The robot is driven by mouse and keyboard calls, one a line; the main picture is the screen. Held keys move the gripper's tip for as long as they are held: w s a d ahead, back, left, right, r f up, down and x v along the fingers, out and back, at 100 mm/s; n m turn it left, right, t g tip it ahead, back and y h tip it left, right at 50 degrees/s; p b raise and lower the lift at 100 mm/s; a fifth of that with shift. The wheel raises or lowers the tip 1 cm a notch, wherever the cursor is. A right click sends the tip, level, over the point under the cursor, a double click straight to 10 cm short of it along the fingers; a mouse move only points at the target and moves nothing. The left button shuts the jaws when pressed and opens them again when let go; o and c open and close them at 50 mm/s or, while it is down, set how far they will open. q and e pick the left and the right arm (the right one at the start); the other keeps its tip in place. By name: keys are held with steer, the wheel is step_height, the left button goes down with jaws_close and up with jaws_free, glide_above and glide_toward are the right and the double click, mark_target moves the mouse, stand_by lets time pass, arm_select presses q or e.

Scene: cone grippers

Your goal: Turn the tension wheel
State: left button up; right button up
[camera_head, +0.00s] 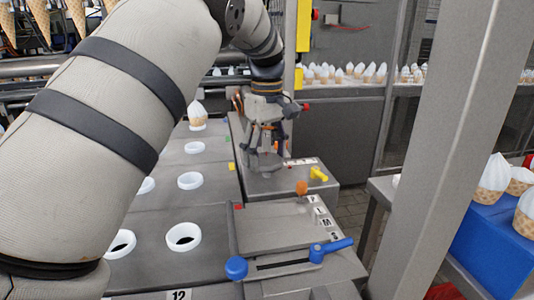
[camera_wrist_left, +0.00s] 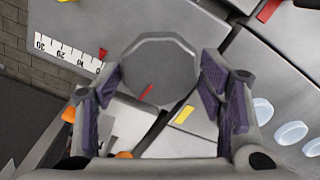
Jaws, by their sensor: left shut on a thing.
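The tension wheel (camera_wrist_left: 160,65) is a grey, many-sided knob with a short red mark, seen from above in the wrist view. My left gripper (camera_wrist_left: 158,82) is shut on it, with one purple-padded finger at each side. In the head view the left gripper (camera_head: 267,145) points down over the grey wheel (camera_head: 268,169), and its fingers partly hide the wheel. A white scale strip (camera_wrist_left: 68,52) numbered 30 to 0 lies to the left of the wheel in the wrist view. My right gripper is not in view.
A yellow handle (camera_head: 318,174), an orange knob (camera_head: 301,187) and a blue-handled lever (camera_head: 318,252) stand close by. White cup rings (camera_head: 183,237) sit on the plates at left. A grey post (camera_head: 440,140) and a blue crate (camera_head: 490,245) with cones are at right.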

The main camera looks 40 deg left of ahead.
mark_target(267, 159)
arm_select(q)
steer(key=shift+f, duration=0.15)
stand_by(0.3)
steer(key=o, duration=1.2)
steer(key=shift+c, duration=0.2)
step_height(267, 159, up, 12)
